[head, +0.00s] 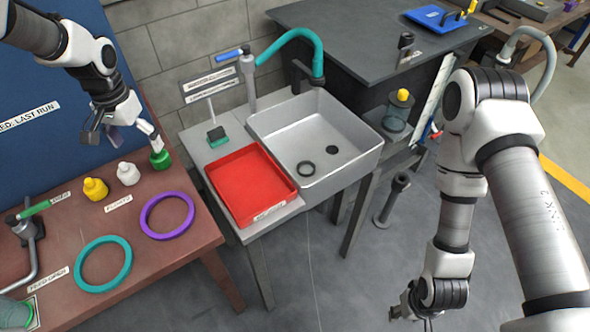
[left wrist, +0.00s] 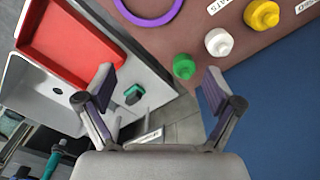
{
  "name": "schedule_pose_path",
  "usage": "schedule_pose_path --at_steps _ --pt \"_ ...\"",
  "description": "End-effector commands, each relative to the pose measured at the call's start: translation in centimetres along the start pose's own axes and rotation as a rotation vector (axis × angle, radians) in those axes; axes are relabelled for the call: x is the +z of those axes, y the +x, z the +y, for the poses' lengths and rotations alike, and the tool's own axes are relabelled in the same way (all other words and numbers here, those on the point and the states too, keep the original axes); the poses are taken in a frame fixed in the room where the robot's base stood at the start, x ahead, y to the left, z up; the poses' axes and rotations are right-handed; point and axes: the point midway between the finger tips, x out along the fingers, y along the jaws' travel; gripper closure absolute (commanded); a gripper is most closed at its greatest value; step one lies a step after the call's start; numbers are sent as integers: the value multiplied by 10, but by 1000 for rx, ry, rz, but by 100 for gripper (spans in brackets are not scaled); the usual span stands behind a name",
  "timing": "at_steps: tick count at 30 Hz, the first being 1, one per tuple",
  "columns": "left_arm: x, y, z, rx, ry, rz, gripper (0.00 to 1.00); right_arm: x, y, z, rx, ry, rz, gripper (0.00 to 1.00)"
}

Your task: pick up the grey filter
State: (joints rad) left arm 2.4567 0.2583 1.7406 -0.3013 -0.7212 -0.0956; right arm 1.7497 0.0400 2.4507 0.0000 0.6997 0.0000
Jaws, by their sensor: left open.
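I cannot make out a thing that is surely the grey filter. A clear grey cylinder with a yellow top (head: 398,110) stands on the shelf under the dark counter, right of the sink. My left gripper (head: 124,140) is open and empty above the back right corner of the brown bench. Its fingers also show spread apart in the left wrist view (left wrist: 158,80). A green knobbed piece (head: 160,158) sits on the bench near the fingertips and shows between them in the wrist view (left wrist: 184,66). My right gripper (head: 414,305) hangs low at the bottom; its fingers are unclear.
White (head: 128,173) and yellow (head: 95,189) knobbed pieces, a purple ring (head: 167,215) and a teal ring (head: 104,264) lie on the brown bench (head: 190,262). A red tray (head: 238,212) sits beside the sink (head: 262,127). A blue panel (head: 75,120) stands behind the bench.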

Motion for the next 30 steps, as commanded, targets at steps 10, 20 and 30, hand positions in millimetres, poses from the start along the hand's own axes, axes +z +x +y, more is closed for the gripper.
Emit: schedule_pose_path --at_steps 10,20,30 --pt "0 1 0 0 0 -1 15 0 0 0 0 0 1 56" --pt "0 1 0 0 0 -1 31 0 0 0 0 0 1 56" --pt "-3 1 3 12 -97 15 31 -1 0 0 0 0 1 56"
